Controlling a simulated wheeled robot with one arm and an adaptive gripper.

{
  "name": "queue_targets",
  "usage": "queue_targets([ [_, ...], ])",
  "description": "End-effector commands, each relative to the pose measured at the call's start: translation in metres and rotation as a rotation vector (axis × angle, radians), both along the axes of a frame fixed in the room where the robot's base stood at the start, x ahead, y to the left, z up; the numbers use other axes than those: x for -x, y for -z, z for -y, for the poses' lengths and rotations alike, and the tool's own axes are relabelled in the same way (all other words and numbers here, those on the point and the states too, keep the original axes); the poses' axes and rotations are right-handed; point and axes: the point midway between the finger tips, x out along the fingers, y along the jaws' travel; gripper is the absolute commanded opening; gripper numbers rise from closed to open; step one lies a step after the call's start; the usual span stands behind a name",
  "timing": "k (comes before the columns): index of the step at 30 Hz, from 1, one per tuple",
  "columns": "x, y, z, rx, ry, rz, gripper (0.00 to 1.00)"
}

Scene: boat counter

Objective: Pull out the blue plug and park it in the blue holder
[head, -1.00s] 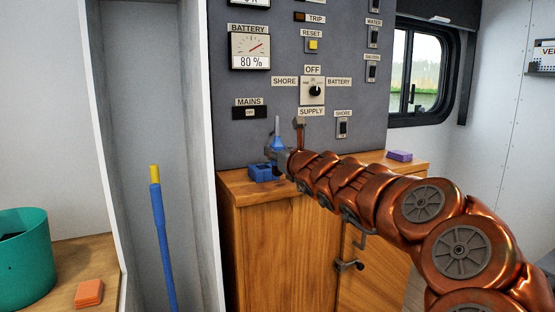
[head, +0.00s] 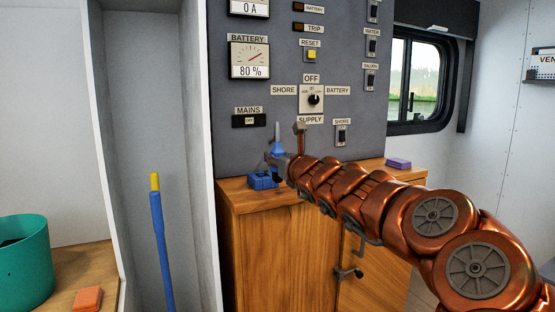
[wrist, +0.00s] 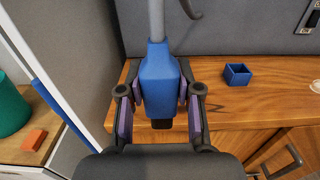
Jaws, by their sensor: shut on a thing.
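The blue plug (wrist: 158,78) is upright between my gripper's two fingers (wrist: 158,100) in the wrist view, with a grey cable rising from its top. Its dark lower end shows below the blue body, clear of any socket that I can see. In the head view the plug (head: 277,147) and my gripper (head: 278,160) are above the counter's left end, in front of the grey panel. The blue holder (wrist: 237,74) is a small open-topped box on the wooden counter, right of the plug in the wrist view. In the head view the blue holder (head: 262,181) is below the plug.
The switch panel (head: 290,110) stands behind the counter (head: 235,192). A purple block (head: 398,163) lies on the counter's right part. A blue pole with a yellow top (head: 160,240) stands left, near an orange block (head: 87,299) and a teal bucket (head: 25,265).

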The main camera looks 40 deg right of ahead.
Motion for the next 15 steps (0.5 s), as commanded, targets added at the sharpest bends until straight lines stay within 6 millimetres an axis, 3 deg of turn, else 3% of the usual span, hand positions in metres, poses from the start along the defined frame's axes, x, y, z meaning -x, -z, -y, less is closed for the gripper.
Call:
queue_targets([
  [15,0.000,-0.019,0.000,-0.001,-0.001,0.001,0.00],
])
